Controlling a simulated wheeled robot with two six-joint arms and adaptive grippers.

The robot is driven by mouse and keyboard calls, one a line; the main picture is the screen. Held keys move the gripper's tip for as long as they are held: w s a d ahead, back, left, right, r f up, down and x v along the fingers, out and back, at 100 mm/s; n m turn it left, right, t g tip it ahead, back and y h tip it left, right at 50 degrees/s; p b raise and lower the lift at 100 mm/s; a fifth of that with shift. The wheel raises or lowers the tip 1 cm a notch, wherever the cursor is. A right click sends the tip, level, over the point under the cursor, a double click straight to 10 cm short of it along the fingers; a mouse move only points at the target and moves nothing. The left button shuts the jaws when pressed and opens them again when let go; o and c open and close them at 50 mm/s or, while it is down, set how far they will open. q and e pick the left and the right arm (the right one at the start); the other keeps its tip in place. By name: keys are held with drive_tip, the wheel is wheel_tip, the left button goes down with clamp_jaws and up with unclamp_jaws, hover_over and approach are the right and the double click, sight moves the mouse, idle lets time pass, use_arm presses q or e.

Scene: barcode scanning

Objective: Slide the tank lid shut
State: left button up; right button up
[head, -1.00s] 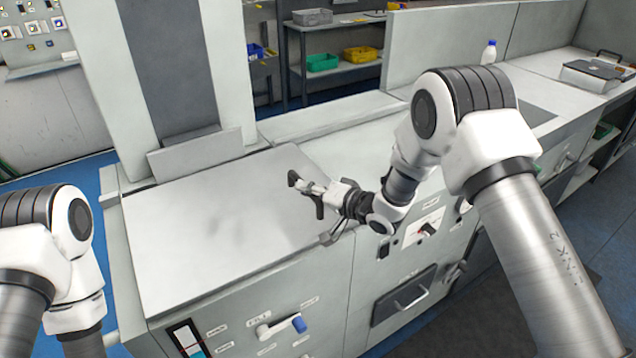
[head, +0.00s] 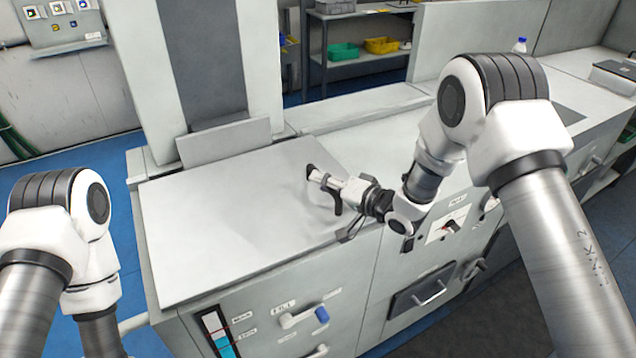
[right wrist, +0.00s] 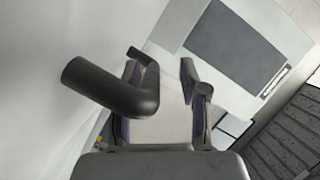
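A flat grey lid (head: 225,210) lies over the top of the tank cabinet (head: 280,290) in the head view. My right gripper (head: 322,184) is above the lid's right edge, its fingers pointing left.
A grey upright plate (head: 223,142) and a tall column stand behind the lid. A blue-tipped lever (head: 303,317) and a level gauge (head: 218,334) are on the cabinet front. A shelf with a green bin (head: 345,51) and a yellow bin (head: 381,45) stands behind.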

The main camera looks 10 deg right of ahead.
drive_tip(key=shift+d, duration=0.1)
drive_tip(key=shift+s+d, duration=0.2)
drive_tip(key=shift+d, duration=0.15)
drive_tip(key=v, duration=1.1)
drive_tip(key=shift+s+a+r, duration=0.2)
drive_tip(key=shift+s+a, duration=0.1)
drive_tip(key=shift+s, duration=0.05)
use_arm(q)
drive_tip(key=shift+w+d+f, duration=0.2)
drive_tip(key=shift+w+f, duration=0.05)
drive_tip(key=shift+s, duration=0.1)
